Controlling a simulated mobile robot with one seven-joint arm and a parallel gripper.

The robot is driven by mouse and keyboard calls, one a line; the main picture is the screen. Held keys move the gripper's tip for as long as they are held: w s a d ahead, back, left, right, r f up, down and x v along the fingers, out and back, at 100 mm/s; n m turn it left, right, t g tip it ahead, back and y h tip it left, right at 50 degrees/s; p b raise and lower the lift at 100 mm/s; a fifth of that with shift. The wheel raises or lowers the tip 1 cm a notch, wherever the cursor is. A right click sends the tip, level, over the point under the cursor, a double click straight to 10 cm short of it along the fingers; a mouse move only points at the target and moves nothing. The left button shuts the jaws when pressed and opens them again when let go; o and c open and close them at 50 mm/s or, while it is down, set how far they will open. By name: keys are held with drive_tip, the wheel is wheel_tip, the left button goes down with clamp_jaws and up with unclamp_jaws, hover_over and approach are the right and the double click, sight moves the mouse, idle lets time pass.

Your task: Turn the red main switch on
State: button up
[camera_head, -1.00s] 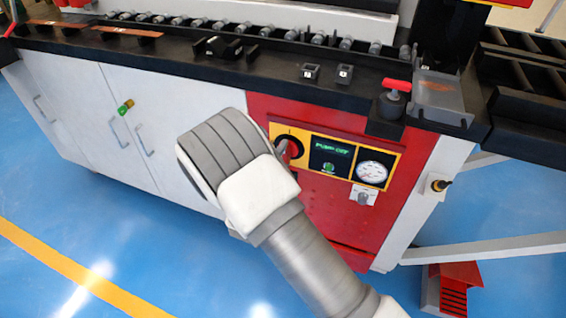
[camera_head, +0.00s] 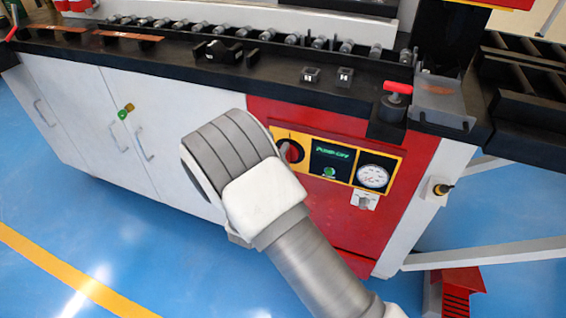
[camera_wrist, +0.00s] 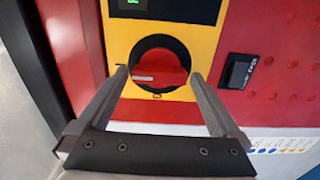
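The red main switch (camera_wrist: 160,68) is a rotary knob in a black ring on a yellow plate. In the wrist view its white line points left, toward a small dark mark on the plate; another mark sits below the ring. The switch also shows in the head view (camera_head: 294,152), partly hidden by my gripper. My gripper (camera_wrist: 160,77) is open, its two fingers reaching to either side of the switch with gaps visible beside the knob. I see no contact. In the head view my wrist hides most of the fingers.
Right of the switch in the head view are a green-lit display reading "PUMP OFF" (camera_head: 333,151), a green button (camera_head: 329,171) and a round gauge (camera_head: 372,176). A red-topped knob (camera_head: 398,88) stands on the black bench edge above. White cabinet doors (camera_head: 150,130) lie left.

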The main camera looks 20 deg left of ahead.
drive_tip(key=s+a+p, duration=0.1)
drive_tip(key=s+p, duration=0.1)
drive_tip(key=s, duration=1.5)
drive_tip(key=shift+s+a, duration=0.15)
drive_tip(key=shift+s, duration=0.05)
